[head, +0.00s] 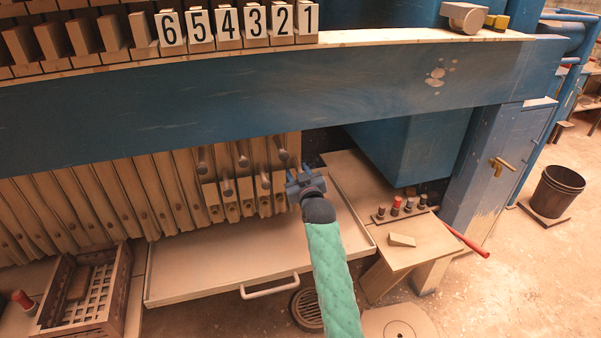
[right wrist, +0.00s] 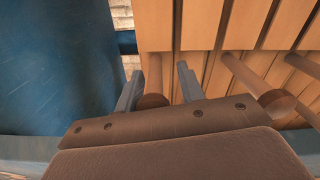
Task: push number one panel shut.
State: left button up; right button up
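The number one panel (head: 294,146) is the rightmost tan panel of the press, below the blue beam. Its block labelled 1 (head: 308,17) stands at the right end of the row of numbers. My right gripper (head: 301,178) is at the lower right end of the panels. In the right wrist view its two fingers (right wrist: 157,88) are apart, with a round wooden handle (right wrist: 153,82) between them. I cannot tell whether they touch it. Another handle (right wrist: 274,100) is to the right. The gripper hides part of the panel's lower end. My left gripper is not in view.
A tray (head: 215,283) with a white handle lies beneath the panels. A slatted crate (head: 122,290) is at lower left. A small bench (head: 437,246) with bottles and a red-handled tool (head: 466,241) is at right. A blue post (head: 488,165) rises beyond it.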

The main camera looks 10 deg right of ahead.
jog(key=shift+o, duration=0.5)
jog(key=shift+a, duration=0.15)
jog(key=shift+s+d, duration=0.15)
jog(key=shift+d, duration=0.1)
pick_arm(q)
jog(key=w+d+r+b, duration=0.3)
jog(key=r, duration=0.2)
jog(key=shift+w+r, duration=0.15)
pick_arm(e)
jog(key=s, duration=0.7)
jog(key=shift+s, duration=0.2)
jog(key=shift+d, duration=0.1)
